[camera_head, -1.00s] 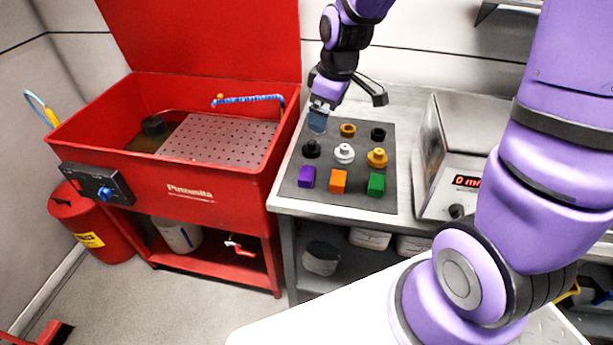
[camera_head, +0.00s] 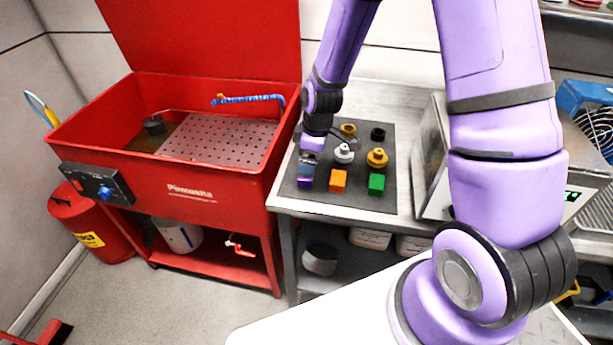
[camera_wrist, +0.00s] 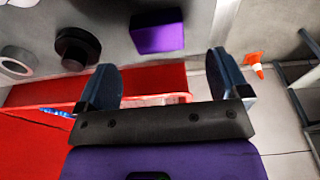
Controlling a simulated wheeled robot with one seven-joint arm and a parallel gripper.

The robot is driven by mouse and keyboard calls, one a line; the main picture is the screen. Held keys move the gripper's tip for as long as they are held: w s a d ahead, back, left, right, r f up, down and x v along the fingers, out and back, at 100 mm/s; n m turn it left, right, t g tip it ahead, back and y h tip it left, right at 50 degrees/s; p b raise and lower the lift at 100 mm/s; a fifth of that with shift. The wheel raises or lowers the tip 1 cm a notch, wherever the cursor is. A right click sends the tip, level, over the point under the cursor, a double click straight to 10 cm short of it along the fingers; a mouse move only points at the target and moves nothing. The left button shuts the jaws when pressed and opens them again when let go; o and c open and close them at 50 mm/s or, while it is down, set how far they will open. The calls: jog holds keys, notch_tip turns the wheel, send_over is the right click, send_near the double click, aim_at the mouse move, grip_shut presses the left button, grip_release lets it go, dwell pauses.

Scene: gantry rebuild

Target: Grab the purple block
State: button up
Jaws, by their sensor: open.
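The purple block (camera_head: 304,183) sits at the front left corner of the dark mat (camera_head: 340,200) on the metal bench. It also shows in the wrist view (camera_wrist: 158,35), just beyond my fingertips and roughly in line with the gap between them. My gripper (camera_head: 307,168) is right above and behind the block in the head view and hides part of it. In the wrist view my gripper (camera_wrist: 163,72) has its two fingers spread apart, with nothing between them.
An orange block (camera_head: 338,181) and a green block (camera_head: 376,185) stand to the right in the same row. A silver part (camera_head: 343,154), a gold part (camera_head: 377,158) and a black part (camera_head: 378,133) lie behind. A red wash basin (camera_head: 190,190) adjoins the bench's left.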

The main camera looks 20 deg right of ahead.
jog(key=shift+w+a+f, duration=0.15)
jog(key=shift+f, duration=1.4)
jog(key=shift+w+a+f, duration=0.1)
jog(key=shift+a+f, duration=0.05)
jog(key=shift+f, duration=1.4)
jog(key=shift+c, duration=0.4)
jog(key=c, duration=1)
